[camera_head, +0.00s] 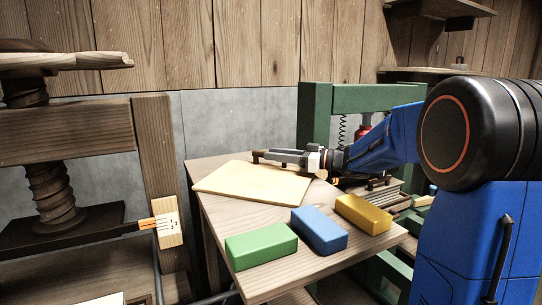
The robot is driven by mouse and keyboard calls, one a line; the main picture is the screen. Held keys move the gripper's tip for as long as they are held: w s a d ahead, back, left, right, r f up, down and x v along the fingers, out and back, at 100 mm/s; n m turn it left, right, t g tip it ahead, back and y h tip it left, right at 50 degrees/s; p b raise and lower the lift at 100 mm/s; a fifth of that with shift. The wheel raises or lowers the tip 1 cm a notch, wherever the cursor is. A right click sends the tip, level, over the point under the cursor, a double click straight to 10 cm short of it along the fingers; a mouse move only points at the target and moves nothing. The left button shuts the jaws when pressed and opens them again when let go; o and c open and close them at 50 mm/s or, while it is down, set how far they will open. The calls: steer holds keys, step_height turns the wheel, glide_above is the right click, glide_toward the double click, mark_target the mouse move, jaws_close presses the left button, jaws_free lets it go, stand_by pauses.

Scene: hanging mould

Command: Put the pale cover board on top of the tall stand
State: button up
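The pale cover board (248,182) lies flat on the far left part of a wooden table (270,218), its left corner close to the table's edge. My gripper (260,157) reaches in from the right, over the board's far edge. Its dark tips are near that edge. I cannot tell whether they touch the board or how far apart they are. I cannot tell for sure which thing is the tall stand.
Green (262,246), blue (319,230) and yellow (363,213) blocks lie along the table's near right side. A wooden screw press (60,145) stands at left, with a paintbrush (160,222) near its post. A green frame (375,97) stands behind my arm.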

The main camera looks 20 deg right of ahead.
steer(key=v, duration=1)
stand_by(0.3)
